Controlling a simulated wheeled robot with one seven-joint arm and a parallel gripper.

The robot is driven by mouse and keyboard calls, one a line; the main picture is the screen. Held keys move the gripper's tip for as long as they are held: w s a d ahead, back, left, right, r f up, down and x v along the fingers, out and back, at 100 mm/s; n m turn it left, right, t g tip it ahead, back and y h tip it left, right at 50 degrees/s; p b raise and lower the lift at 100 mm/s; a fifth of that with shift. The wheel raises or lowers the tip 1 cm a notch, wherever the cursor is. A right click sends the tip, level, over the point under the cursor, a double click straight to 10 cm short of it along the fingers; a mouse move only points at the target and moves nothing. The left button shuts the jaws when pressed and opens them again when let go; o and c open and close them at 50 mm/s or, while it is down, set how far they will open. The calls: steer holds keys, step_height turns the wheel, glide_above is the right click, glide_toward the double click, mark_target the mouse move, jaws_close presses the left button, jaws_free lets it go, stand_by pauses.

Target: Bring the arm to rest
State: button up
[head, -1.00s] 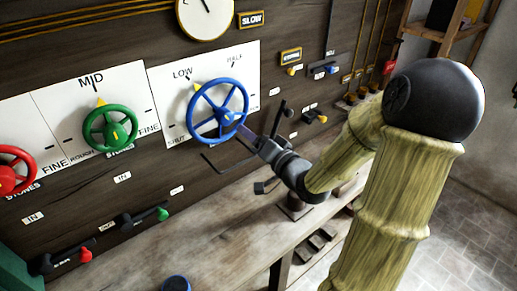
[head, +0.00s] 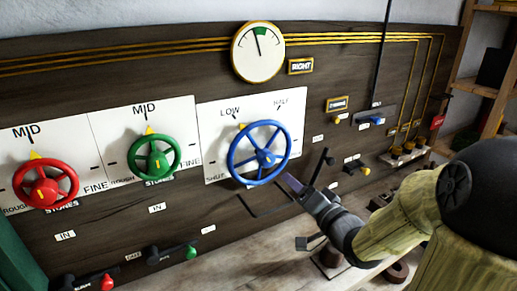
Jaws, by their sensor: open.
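My gripper (head: 297,186) is at the lower right of the blue handwheel (head: 264,158) on the panel. It is open, and I see nothing held in it. Its tip is close to the wheel rim; I cannot tell whether it touches. My arm comes in from the lower right, bent at a dark round joint. The blue wheel's yellow pointer is near LOW. The round gauge (head: 258,51) above has its needle on the green sector, and the sign beside it (head: 301,66) reads RIGHT.
A green handwheel (head: 153,158) and a red handwheel (head: 46,186) are on the left, both pointers at MID. Small levers with coloured knobs stick out around the gripper and lower left. A wooden bench (head: 240,262) runs below the panel. Shelving (head: 478,88) stands at right.

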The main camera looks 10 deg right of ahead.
step_height(320, 180, down, 10)
steer(key=s+n+g+h+p, duration=0.2)
steer(key=n+g+h, duration=0.1)
steer(key=g+h, duration=0.3)
steer(key=s+a+f+n+g, duration=0.1)
steer(key=s+a+g, duration=0.1)
steer(key=s+g, duration=0.2)
steer(key=s+a+f+n+g, duration=0.2)
steer(key=s+a+g, duration=0.1)
steer(key=s, duration=0.5)
steer(key=shift+s+f+n+g+p, duration=0.3)
steer(key=shift+g+p, duration=0.1)
steer(key=shift+g, duration=0.4)
